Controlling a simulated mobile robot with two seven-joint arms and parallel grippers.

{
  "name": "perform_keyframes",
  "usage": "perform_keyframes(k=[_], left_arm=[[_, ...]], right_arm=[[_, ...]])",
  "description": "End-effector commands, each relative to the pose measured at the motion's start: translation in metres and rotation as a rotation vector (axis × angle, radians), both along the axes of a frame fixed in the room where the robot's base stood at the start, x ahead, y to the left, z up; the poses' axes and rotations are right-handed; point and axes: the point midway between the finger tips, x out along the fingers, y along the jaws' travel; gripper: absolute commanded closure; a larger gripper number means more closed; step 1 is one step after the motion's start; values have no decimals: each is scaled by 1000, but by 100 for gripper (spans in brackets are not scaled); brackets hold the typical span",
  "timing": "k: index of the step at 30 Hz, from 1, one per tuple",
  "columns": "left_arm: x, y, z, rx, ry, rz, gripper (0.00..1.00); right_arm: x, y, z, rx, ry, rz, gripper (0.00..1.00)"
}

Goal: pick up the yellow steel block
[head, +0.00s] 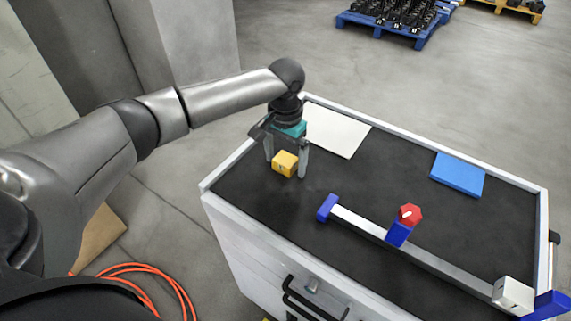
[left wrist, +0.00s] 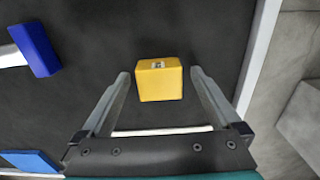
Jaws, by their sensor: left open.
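The yellow steel block (head: 285,163) sits on the dark top of the cabinet, near its left end. It also shows in the left wrist view (left wrist: 160,79), just beyond and between the fingertips. My left gripper (head: 286,172) points down over the block with its fingers apart on either side. In the left wrist view the open fingers (left wrist: 160,75) show clear gaps to the block on both sides. The block is not gripped. My right gripper is not in view.
A screw jack with a grey bar (head: 360,222), blue end pieces and a red knob (head: 410,214) lies to the right. A white sheet (head: 338,131) and a blue plate (head: 458,174) lie toward the back. A raised white rim (head: 240,155) edges the top.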

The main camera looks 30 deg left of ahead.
Motion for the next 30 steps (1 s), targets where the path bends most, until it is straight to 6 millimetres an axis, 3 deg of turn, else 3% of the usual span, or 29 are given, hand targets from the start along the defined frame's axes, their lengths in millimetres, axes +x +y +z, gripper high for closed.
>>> perform_keyframes(k=[4,30], left_arm=[[0,0,0,0,0,0,5],[0,0,1,0,1,0,100]], right_arm=[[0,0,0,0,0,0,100],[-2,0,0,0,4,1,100]])
